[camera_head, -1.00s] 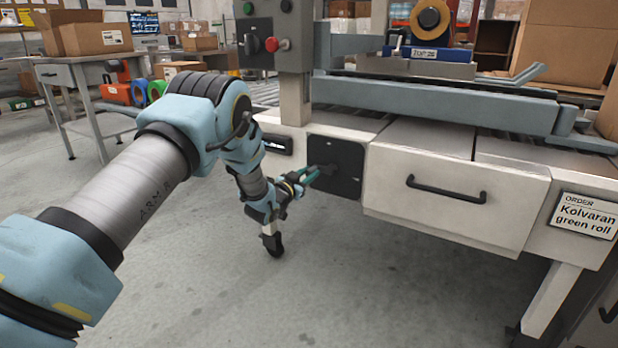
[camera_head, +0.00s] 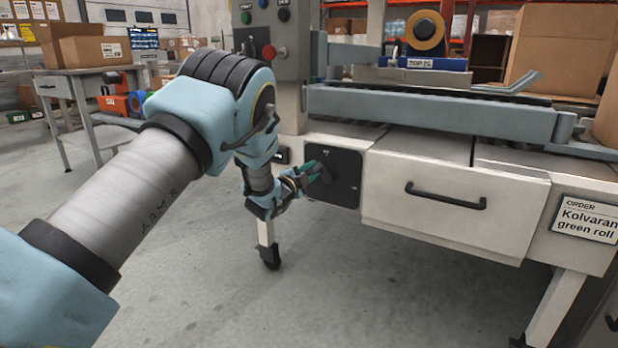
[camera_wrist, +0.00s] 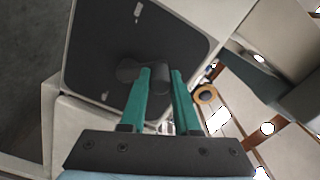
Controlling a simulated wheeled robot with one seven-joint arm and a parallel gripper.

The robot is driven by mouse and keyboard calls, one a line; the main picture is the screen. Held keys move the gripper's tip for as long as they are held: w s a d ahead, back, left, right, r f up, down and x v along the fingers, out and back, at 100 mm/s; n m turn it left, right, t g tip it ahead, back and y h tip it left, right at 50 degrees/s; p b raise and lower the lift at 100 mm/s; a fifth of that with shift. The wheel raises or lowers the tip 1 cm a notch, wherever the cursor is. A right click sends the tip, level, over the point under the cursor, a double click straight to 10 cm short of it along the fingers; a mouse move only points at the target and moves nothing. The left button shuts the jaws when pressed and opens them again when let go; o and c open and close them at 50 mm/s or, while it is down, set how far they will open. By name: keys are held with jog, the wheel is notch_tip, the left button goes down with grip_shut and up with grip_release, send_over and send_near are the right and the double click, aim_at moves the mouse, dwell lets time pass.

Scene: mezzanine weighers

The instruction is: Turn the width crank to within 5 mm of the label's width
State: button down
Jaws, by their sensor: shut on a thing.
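The width crank (camera_head: 325,176) is a small dark crank on a black square panel (camera_head: 347,187) on the machine's front, left of the white drawer. My gripper (camera_head: 314,170) reaches it from the left, with teal fingers. In the wrist view my gripper (camera_wrist: 164,75) is shut on the grip end of the crank (camera_wrist: 130,70), with one finger on each side. The crank's hub and arm show just left of the fingers. A dark readout (camera_head: 282,156) left of the panel is mostly covered by my arm, and I cannot read it. I cannot make out the label's width.
A white drawer (camera_head: 440,195) with a black handle is right of the panel. An order card (camera_head: 588,218) reads "Kolvaran green roll". A tape roll (camera_head: 425,31) sits above the blue-grey rail (camera_head: 430,110). A control post (camera_head: 283,70) rises close behind my arm. The floor below is clear.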

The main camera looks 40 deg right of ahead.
aim_at(326, 171)
jog(key=m, duration=0.1)
jog(key=s+m+b, duration=0.1)
jog(key=shift+s+d+r+m, duration=0.1)
jog(key=shift+d+r+m, duration=0.1)
jog(key=shift+m, duration=0.2)
jog(key=shift+s+d+r+m+b, duration=0.15)
jog(key=shift+s+m+b, duration=0.5)
jog(key=shift+m, duration=0.8)
jog(key=shift+s+d+f+m+b, duration=0.1)
jog(key=shift+s+m+b, duration=0.5)
jog(key=shift+m, duration=0.8)
jog(key=shift+s+d+r+m+b, duration=0.15)
jog(key=shift+s+m+b, duration=0.5)
jog(key=shift+m, duration=0.8)
jog(key=shift+w+f, duration=0.1)
jog(key=c, duration=0.6)
grip_release()
jog(key=shift+c, duration=0.2)
jog(key=p+v, duration=0.2)
jog(key=v, duration=0.8)
jog(key=shift+a, duration=0.35)
